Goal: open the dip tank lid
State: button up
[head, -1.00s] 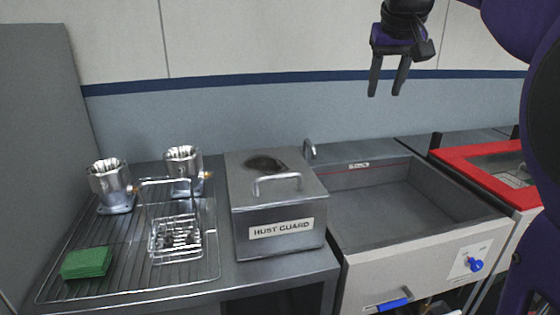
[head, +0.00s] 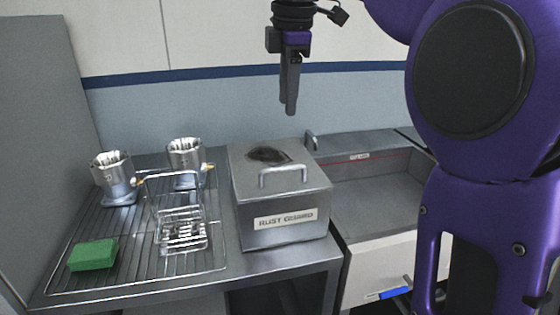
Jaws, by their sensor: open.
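The dip tank (head: 262,233) is a grey metal box with a "RUST GUARD" label on its front, standing on the steel counter. Its lid (head: 248,185) lies shut on top, with a bar handle (head: 283,171) near the front edge and a dark round patch behind the handle. My gripper (head: 290,108) hangs above the back right of the lid, fingers pointing down, well clear of it. It is seen nearly edge-on, so the fingers overlap. It is open and empty.
Left of the tank, a wire rack (head: 140,278) holds two metal housings (head: 114,178) (head: 186,163), a wire basket (head: 182,232) and a green block (head: 93,255).

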aim_at(283, 169)
jog(key=w+f+b, duration=0.1)
jog(key=f, duration=0.4)
jog(key=w+f+b, duration=0.1)
jog(key=f, duration=0.4)
jog(key=w+f+b, duration=0.1)
jog(key=f, duration=0.4)
jog(key=shift+a+b, duration=0.3)
jog(key=shift+b, duration=0.1)
jog(key=shift+c, duration=0.2)
grip_shut()
jog(key=shift+r, duration=0.1)
